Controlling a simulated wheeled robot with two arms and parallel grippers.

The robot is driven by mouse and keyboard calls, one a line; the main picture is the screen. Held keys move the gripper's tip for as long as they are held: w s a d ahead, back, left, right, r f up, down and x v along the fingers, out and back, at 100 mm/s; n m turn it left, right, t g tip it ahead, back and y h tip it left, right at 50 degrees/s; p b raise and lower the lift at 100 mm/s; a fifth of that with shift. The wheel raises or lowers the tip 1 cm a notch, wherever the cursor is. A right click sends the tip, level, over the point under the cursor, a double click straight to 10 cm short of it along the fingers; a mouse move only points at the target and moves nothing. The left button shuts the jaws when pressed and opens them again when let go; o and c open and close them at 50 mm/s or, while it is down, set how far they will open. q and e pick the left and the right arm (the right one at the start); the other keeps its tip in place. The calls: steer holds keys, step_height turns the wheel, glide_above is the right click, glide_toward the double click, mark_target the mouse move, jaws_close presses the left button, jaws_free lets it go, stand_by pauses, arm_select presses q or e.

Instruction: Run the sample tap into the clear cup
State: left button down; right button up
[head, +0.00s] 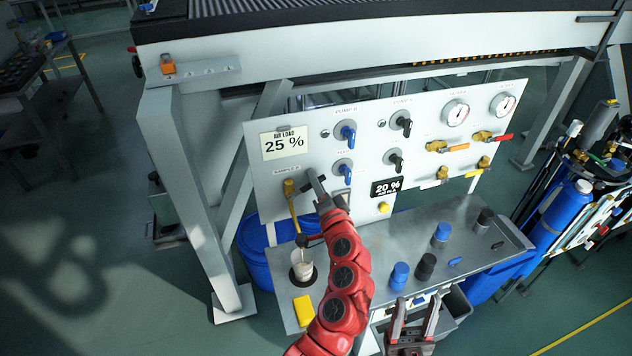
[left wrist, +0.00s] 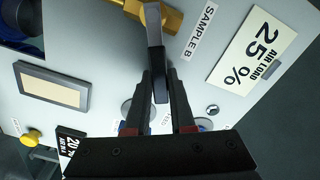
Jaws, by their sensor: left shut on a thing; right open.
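The brass sample tap (head: 290,187) is on the left of the white panel, with a thin spout pointing down. Its brass body also shows at the top of the left wrist view (left wrist: 172,18), beside the "SAMPLE" label. My left gripper (left wrist: 160,88) is shut on the tap's dark grey lever handle (left wrist: 155,35); the head view shows this gripper (head: 319,190) right of the tap. The clear cup (head: 302,270) stands upright below the spout on the bench, with something pale in it. I cannot tell if liquid is running. My right gripper (head: 410,325) is open and empty at the bottom.
The panel (head: 262,190) carries knobs, gauges and other valves. On the metal bench (head: 400,230) are a yellow block (head: 304,310) and several blue and black caps. A blue drum (head: 254,250) stands behind the bench's left end. Gas cylinders stand at the right.

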stand_by(0.8)
arm_select(q)
steer(key=shift+w+d+f+m, duration=0.1)
steer(key=shift+d+f+m, duration=0.1)
steer(key=shift+f+m, duration=0.3)
steer(key=shift+d+f+m, duration=0.15)
steer(key=shift+f+m, duration=0.05)
steer(key=shift+m, duration=0.5)
steer(key=f+m, duration=0.2)
steer(key=m, duration=0.1)
steer(key=c, duration=0.8)
jaws_free()
steer(key=shift+o, duration=0.2)
